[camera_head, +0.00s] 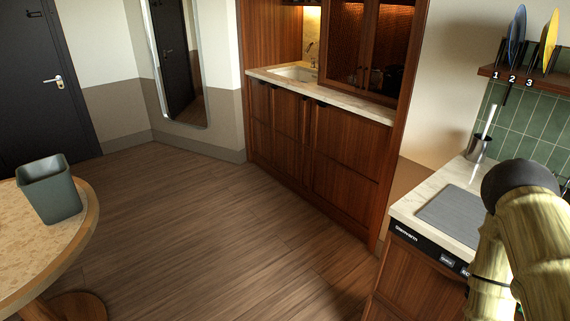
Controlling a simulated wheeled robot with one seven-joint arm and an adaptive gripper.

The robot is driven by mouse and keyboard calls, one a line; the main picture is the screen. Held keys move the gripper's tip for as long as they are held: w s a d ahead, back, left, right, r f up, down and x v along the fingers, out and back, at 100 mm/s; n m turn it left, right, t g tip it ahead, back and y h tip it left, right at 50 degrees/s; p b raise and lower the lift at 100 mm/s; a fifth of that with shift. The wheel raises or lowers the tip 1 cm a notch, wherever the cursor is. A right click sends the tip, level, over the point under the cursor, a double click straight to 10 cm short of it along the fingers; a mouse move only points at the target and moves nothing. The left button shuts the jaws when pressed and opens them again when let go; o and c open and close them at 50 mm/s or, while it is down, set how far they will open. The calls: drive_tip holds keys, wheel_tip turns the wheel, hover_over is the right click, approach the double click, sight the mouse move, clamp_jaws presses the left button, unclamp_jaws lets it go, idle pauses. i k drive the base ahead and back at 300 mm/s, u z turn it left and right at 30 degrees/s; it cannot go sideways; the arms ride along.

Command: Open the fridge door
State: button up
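No fridge can be made out for certain. A wooden cabinet (315,155) with a marble top stands at the back centre, its lower doors shut. At the lower right, a wooden front (420,285) under a black labelled strip (425,247) sits below the counter. I cannot tell whether either hides a fridge. My arm (525,240) shows at the right edge, in front of that counter. My gripper is not in view.
A round table (85,218) with a grey-green bin (49,190) stands at the left. The wood floor (200,240) between table and cabinets is clear. A counter (412,200) holds a grey mat (452,213) and a utensil cup (479,147). A dark door (40,80) is shut.

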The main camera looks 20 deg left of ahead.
sight(350, 150)
drive_tip(key=u, duration=0.65)
drive_tip(key=i, duration=2.9)
drive_tip(key=u, duration=0.5)
